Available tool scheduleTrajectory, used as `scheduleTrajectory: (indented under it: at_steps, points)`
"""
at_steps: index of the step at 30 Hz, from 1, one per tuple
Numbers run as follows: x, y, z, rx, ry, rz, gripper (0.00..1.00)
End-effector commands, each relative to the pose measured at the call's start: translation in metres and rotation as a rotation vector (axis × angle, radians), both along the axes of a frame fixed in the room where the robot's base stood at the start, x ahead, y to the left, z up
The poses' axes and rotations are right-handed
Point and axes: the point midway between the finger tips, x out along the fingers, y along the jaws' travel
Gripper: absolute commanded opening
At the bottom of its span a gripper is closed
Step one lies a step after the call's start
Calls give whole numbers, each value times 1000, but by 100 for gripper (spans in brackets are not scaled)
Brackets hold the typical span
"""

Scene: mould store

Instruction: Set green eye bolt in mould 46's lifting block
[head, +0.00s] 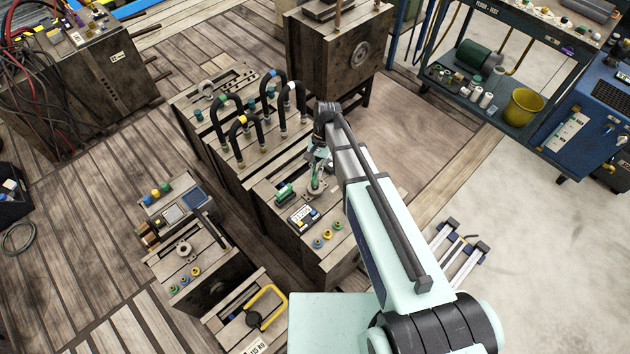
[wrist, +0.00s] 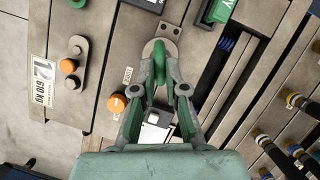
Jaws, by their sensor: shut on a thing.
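My gripper (wrist: 160,88) is shut on the green eye bolt (wrist: 161,60) in the wrist view, with a fingertip on each side of its ring. The eye bolt is directly over a grey rounded plate (wrist: 170,34) with a small hole on the mould top. I cannot tell whether its shank touches or enters a hole there. In the head view my gripper (head: 318,168) hangs over the front part of the long central mould (head: 262,203), and the eye bolt is hard to make out. No number 46 is readable on a plate.
In the wrist view, an orange knob (wrist: 117,103) and a weight plate (wrist: 42,86) lie left of my gripper; a green block (wrist: 222,10) and coloured hose ends (wrist: 292,100) lie right. In the head view, black looped hoses (head: 245,128) stand behind my gripper. A dark mould (head: 340,55) stands beyond.

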Motion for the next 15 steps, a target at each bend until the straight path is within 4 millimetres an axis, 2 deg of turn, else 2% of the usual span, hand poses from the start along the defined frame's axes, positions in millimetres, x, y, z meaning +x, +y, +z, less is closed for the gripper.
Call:
scheduleTrajectory:
  at_steps: [15]
  points:
    - [0, 0, 25, 0, 0, 0, 0]
